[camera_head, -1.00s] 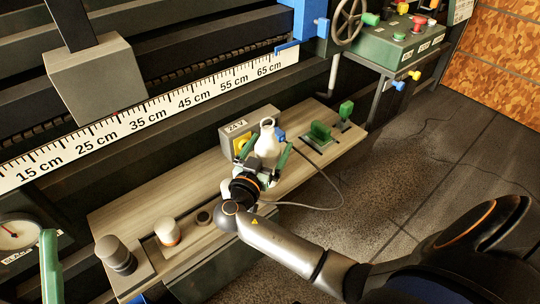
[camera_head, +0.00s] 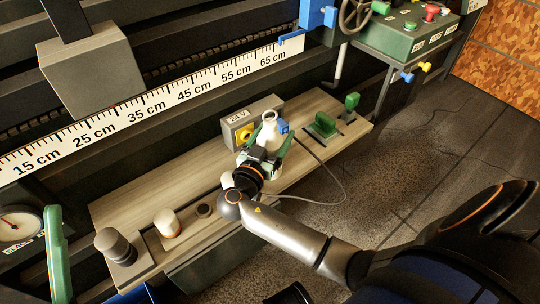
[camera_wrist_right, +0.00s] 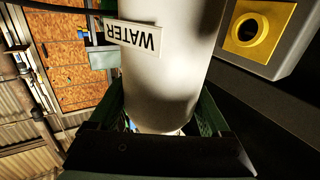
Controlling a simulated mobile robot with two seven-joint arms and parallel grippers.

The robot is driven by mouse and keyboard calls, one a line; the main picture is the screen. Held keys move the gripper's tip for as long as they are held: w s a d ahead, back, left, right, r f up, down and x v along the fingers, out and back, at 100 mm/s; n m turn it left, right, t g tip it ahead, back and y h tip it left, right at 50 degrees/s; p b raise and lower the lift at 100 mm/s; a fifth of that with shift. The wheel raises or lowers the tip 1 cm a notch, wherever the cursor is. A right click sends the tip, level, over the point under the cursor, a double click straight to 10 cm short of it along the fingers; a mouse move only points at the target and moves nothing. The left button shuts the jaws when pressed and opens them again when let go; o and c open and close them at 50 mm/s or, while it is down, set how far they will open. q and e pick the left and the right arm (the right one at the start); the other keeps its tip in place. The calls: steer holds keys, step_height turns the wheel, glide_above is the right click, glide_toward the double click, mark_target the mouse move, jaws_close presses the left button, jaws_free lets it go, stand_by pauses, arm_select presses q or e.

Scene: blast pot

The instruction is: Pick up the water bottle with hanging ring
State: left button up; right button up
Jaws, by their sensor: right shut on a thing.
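The white water bottle (camera_head: 268,136) stands upright over the wooden bench, with a ring at its top. In the right wrist view, the bottle (camera_wrist_right: 165,75) is large and carries a label reading WATER. My right gripper (camera_head: 265,152) is shut on the bottle, with one green finger on each side of it. The right wrist view also shows the green fingers of this gripper (camera_wrist_right: 160,112) against the bottle. Whether the base touches the bench is hidden.
A grey 24 V box (camera_head: 240,118) with a yellow button is close behind the bottle. Green switches (camera_head: 322,125) stand to the right, with a grey cable nearby. Knobs (camera_head: 166,222) sit on the left of the bench (camera_head: 150,195). A ruler (camera_head: 150,108) runs behind.

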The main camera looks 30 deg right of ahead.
jaws_close()
stand_by(0.3)
arm_select(q)
steer(key=shift+r, duration=0.1)
arm_select(e)
steer(key=shift+w+r, duration=0.1)
steer(key=shift+r, duration=0.2)
